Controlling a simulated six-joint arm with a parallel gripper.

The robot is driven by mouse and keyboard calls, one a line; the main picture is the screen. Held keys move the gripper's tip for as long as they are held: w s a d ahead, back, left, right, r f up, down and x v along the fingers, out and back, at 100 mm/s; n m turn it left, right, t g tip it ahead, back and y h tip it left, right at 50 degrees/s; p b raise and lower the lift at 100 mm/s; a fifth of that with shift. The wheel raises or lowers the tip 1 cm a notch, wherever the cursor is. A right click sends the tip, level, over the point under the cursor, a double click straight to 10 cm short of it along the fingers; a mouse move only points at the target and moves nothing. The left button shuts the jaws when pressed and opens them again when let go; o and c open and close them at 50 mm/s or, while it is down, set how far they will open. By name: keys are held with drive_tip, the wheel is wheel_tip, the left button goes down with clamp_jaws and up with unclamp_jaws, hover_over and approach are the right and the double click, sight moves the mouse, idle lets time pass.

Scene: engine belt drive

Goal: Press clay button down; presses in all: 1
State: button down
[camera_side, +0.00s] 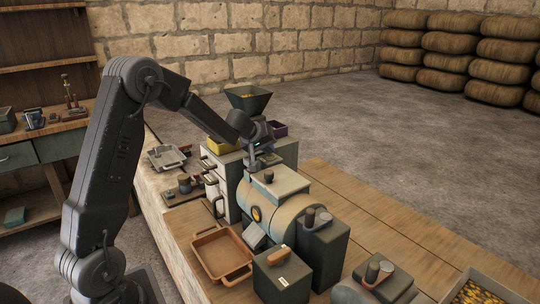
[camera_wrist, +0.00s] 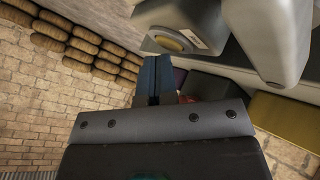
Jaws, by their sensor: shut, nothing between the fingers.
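My gripper (camera_side: 266,158) is over the machines in the middle of the bench in the side view. In the wrist view its two dark blue fingers (camera_wrist: 154,62) are together, with nothing between them. I cannot pick out the clay button with certainty. A small reddish patch (camera_wrist: 188,98) shows just right of the fingers in the wrist view, partly hidden, and I cannot tell what it is. A dark knob (camera_side: 269,177) stands on the grey block below my gripper in the side view. I cannot tell whether the fingers touch anything.
An orange tray (camera_side: 222,254) and dark green boxes (camera_side: 325,245) crowd the front.

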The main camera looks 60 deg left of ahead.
sight(268, 155)
drive_tip(key=shift+r, duration=0.85)
drive_tip(key=shift+r, duration=2.5)
drive_tip(key=s+d+r+m+g+h, duration=0.1)
drive_tip(key=s+d+r+m, duration=0.2)
drive_tip(key=s+d, duration=0.55)
drive_tip(key=s+d+r+m+h, duration=0.25)
drive_tip(key=s+d, duration=0.25)
drive_tip(key=d, duration=0.6)
drive_tip(key=s+d+f+m+g, duration=0.1)
drive_tip(key=s+d+f+m, duration=0.1)
drive_tip(key=s, duration=0.7)
drive_tip(key=s+d+f+m+g+y, duration=0.1)
drive_tip(key=s+d+m, duration=0.3)
drive_tip(key=s, duration=0.5)
drive_tip(key=shift+s+d+f, duration=0.35)
drive_tip(key=shift+d, duration=0.3)
